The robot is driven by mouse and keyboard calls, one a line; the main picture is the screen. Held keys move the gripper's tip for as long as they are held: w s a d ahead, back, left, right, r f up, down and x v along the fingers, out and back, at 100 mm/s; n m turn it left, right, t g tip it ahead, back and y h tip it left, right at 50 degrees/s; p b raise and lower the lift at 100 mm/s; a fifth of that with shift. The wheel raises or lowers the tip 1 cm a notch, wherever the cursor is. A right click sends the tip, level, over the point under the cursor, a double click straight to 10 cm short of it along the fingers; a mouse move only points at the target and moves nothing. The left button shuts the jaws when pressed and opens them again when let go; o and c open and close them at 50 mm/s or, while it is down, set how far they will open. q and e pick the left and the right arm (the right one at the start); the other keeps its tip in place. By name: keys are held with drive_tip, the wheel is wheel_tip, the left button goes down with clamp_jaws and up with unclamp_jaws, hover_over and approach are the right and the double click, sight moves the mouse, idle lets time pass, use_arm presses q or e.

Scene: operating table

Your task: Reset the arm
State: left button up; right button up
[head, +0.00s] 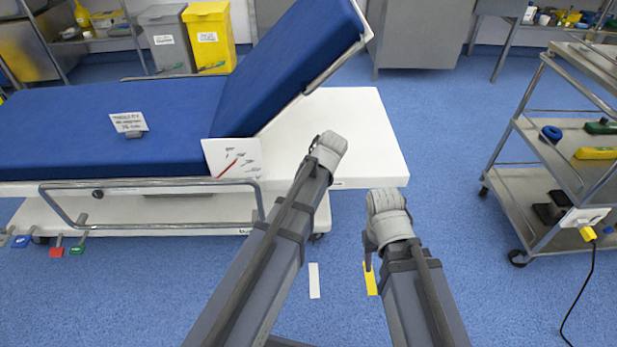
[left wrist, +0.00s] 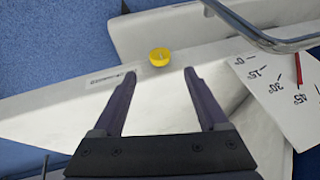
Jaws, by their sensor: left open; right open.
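My left gripper (left wrist: 160,75) is open in the left wrist view, its two dark fingers apart and empty. A round yellow knob (left wrist: 159,57) shows just beyond and between the fingertips, on or against the white table part; I cannot tell the gap. In the head view my left arm's end (head: 328,152) is over the white base; its fingers are hidden. My right gripper (head: 386,208) is over the floor, right of the base, its fingers barely visible. The blue operating table (head: 65,125) has its back section (head: 290,65) raised. An angle card (head: 232,158) with a red pointer stands on its near side.
A metal rail (head: 150,225) runs along the table's near side. A steel cart (head: 520,180) with tools stands at the right. Yellow (head: 209,40) and grey (head: 165,40) bins stand at the back. White and yellow strips mark the floor. The floor between base and cart is clear.

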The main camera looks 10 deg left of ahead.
use_arm(q)
drive_tip(key=s+d+f+m+g+h, duration=0.1)
drive_tip(key=s+d+m+g, duration=0.3)
drive_tip(key=s, duration=0.7)
drive_tip(key=s+d+f+m+h, duration=0.1)
drive_tip(key=s+d+m, duration=0.35)
drive_tip(key=s, duration=0.75)
wheel_tip(320, 180, up, 33)
drive_tip(key=w+d+n+p, duration=0.1)
drive_tip(key=d+n+p, duration=0.1)
drive_tip(key=p, duration=3.1)
drive_tip(key=shift+h, duration=0.3)
